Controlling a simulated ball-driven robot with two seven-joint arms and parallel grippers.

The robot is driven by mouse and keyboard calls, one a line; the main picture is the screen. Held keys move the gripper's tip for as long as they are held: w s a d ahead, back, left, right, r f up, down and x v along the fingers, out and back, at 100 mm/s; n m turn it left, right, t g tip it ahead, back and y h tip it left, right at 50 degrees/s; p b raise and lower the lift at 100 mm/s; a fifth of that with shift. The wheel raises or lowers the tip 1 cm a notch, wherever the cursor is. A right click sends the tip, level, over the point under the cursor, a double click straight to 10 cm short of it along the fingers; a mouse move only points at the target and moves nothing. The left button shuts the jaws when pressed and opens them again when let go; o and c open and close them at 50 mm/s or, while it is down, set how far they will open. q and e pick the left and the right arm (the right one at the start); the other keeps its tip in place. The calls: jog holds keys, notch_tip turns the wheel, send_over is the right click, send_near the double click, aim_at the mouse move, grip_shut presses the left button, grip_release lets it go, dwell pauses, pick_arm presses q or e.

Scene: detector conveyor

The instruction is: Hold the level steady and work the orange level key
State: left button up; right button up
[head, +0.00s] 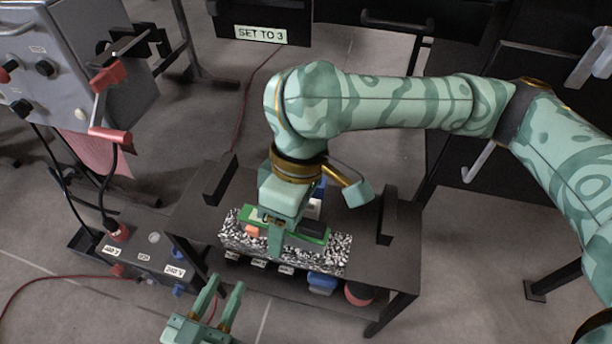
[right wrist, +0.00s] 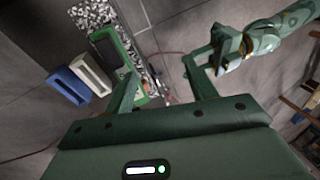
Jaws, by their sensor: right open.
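The green level (head: 313,232), with a dark display, lies on a black-and-white speckled block (head: 330,258) on the dark table. Its orange key (head: 252,231) shows at its left end. My right gripper (head: 270,236) is pointed down over the level and hides its middle. In the right wrist view its fingers are apart, and the level (right wrist: 113,48) is by the left finger; I cannot tell whether they touch. My left gripper (head: 224,288) is open and empty, in front of the table. It also shows in the right wrist view (right wrist: 200,62).
Dark upright pieces (head: 387,220) stand at both table ends. Blue and white blocks (right wrist: 92,72) are beside the speckled block. A lower shelf holds a blue item (head: 322,283). A grey cabinet (head: 85,55) and a socket box (head: 145,245) stand left. A "SET TO 3" sign (head: 261,34) is behind.

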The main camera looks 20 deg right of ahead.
aim_at(306, 235)
jog(key=w+d+r+t+h, duration=0.2)
jog(key=w+d+r+h, duration=0.1)
jog(key=d+r, duration=0.1)
jog(key=shift+n, duration=0.4)
notch_tip(306, 235, down, 16)
jog(key=shift+d+r, duration=0.1)
jog(key=shift+d, duration=0.05)
grip_shut()
jog(key=shift+s, duration=0.1)
dwell(0.9)
pick_arm(q)
grip_shut()
dwell(1.6)
